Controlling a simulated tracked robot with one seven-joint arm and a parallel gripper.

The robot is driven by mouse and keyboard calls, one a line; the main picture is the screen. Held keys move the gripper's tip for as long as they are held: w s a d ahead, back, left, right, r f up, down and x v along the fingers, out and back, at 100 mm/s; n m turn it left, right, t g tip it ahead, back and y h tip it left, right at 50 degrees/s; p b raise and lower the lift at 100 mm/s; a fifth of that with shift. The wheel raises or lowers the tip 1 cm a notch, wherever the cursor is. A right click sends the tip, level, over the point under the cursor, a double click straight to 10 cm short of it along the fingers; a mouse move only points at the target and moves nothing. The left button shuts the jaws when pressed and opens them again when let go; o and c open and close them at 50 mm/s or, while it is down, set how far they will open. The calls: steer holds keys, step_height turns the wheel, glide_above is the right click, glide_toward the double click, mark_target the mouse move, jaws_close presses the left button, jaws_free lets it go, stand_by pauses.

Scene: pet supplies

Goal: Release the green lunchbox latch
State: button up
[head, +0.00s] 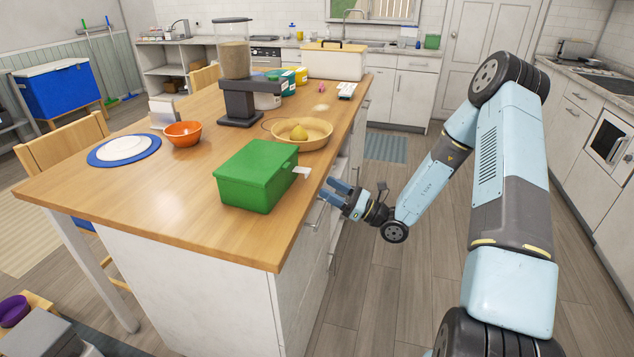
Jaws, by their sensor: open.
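The green lunchbox (257,176) sits upright on the wooden island top, close to its right edge, with its lid down. A small pale latch tab (301,170) sticks out from its right side, level with the upper part of the box. My gripper (328,190) is open and empty, just right of the lunchbox and slightly lower than the latch. Its blue fingers point left toward the box and appear apart from the latch. Whether the fingertips touch the counter edge cannot be told.
The island top (205,225) is clear in front of the lunchbox. Behind it stand a wicker basket (318,143) with a yellow fruit and a dark feeder (238,85). An orange bowl (183,134) and a blue-rimmed plate (98,158) lie left. Drawers (318,214) are under my gripper.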

steer(key=shift+v, duration=2.7)
